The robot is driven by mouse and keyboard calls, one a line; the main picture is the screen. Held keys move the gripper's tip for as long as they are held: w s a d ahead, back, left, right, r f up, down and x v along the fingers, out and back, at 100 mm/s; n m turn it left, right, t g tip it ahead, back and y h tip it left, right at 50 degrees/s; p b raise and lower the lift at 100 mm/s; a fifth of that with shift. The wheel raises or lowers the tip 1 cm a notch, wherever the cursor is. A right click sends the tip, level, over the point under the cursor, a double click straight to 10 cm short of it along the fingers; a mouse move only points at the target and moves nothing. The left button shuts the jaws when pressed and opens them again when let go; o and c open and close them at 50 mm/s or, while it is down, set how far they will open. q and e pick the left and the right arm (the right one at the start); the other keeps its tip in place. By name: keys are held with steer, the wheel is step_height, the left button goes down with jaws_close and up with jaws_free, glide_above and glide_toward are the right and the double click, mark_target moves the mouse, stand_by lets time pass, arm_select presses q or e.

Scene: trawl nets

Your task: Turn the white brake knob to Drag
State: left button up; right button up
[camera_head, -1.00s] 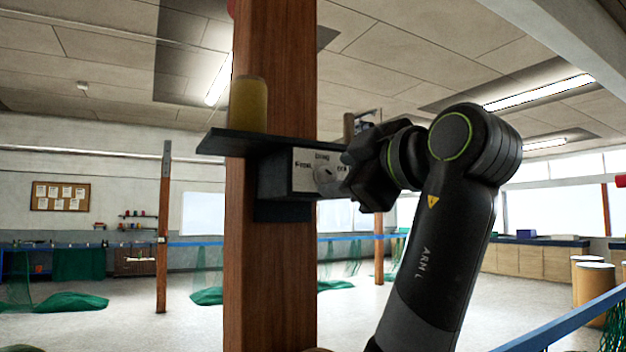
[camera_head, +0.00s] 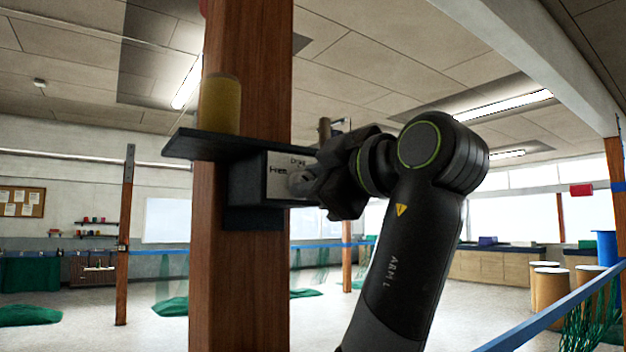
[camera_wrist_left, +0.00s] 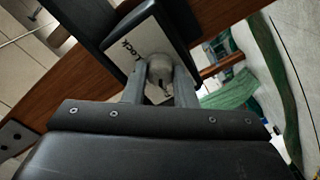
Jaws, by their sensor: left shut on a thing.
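The white brake knob (camera_head: 300,182) is on the pale face of a dark box fixed to a wooden post. In the head view the labels Free and Drag show on the plate (camera_head: 278,172); my gripper covers its right part. The wrist view shows the knob (camera_wrist_left: 160,68) between the fingers and the label Lock beside it. My left gripper (camera_head: 316,184) is shut on the knob; its two fingers (camera_wrist_left: 160,80) flank it. I cannot tell which label the knob points to. My right gripper is in neither view.
A dark shelf (camera_head: 180,146) juts out above the box and carries a yellow cylinder (camera_head: 220,104). The wooden post (camera_head: 238,290) runs from top to bottom. A blue rail (camera_head: 560,314) crosses the lower right. Open floor lies behind.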

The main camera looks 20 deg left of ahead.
arm_select(q)
steer(key=shift+m, duration=0.3)
steer(key=shift+m+b, duration=3)
steer(key=shift+m, duration=2.6)
steer(key=o, duration=1)
steer(key=shift+a, duration=0.1)
